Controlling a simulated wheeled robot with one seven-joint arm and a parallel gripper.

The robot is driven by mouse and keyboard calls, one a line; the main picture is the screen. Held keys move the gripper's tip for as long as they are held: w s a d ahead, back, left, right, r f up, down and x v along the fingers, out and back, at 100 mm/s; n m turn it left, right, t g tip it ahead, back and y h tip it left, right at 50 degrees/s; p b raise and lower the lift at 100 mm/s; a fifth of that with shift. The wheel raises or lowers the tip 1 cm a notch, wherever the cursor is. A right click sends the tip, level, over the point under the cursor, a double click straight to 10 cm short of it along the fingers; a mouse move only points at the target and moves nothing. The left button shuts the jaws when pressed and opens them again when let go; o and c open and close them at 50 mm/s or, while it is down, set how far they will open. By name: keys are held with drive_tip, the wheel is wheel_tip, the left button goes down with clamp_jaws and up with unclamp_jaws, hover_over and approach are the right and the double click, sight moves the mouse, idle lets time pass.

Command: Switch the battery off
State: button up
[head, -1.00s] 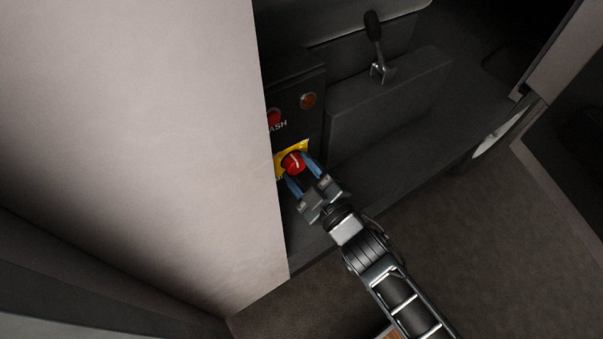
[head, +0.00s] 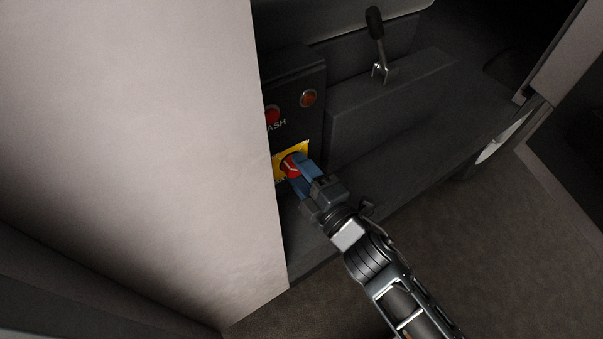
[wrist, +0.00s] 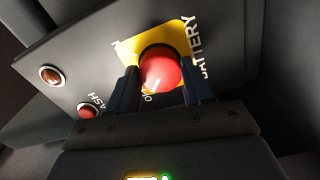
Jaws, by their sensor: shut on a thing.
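The battery switch is a round red knob (head: 291,166) with a pale pointer line, set on a yellow plate (head: 303,147) on a dark panel. In the wrist view the knob (wrist: 160,72) sits between my two fingers, and the lettering "BATTERY" (wrist: 197,48) reads beside the yellow plate (wrist: 126,50). A label by the pointer is partly hidden. My gripper (head: 299,177) is shut on the knob, with one blue finger on each side. In the wrist view my gripper (wrist: 163,88) covers the lower edge of the plate.
A red button (head: 273,114) marked "ASH" and an amber-red lamp (head: 308,98) sit above on the panel. A lever (head: 376,45) stands farther back. A large pale wall (head: 130,130) stands close on the left. Open floor (head: 470,240) lies to the right.

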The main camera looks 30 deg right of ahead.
idle(0.4)
drive_tip(key=o, duration=1)
drive_tip(key=shift+o, duration=0.2)
drive_tip(key=s, duration=0.7)
drive_tip(key=shift+s+b, duration=0.4)
drive_tip(key=s+r+m+g+p, duration=0.1)
drive_tip(key=s+r+m+p, duration=0.1)
drive_tip(key=s+r+m, duration=0.3)
drive_tip(key=s+r+m+g+p, duration=0.1)
drive_tip(key=s+r+m, duration=0.4)
drive_tip(key=s, duration=0.6)
drive_tip(key=s+r+m+g+p, duration=0.1)
drive_tip(key=s+r+m+p, duration=0.2)
drive_tip(key=s, duration=0.6)
wheel_tip(320, 180, up, 4)
drive_tip(key=m, duration=0.2)
drive_tip(key=shift+a+f+m, duration=0.25)
drive_tip(key=shift+m, duration=0.15)
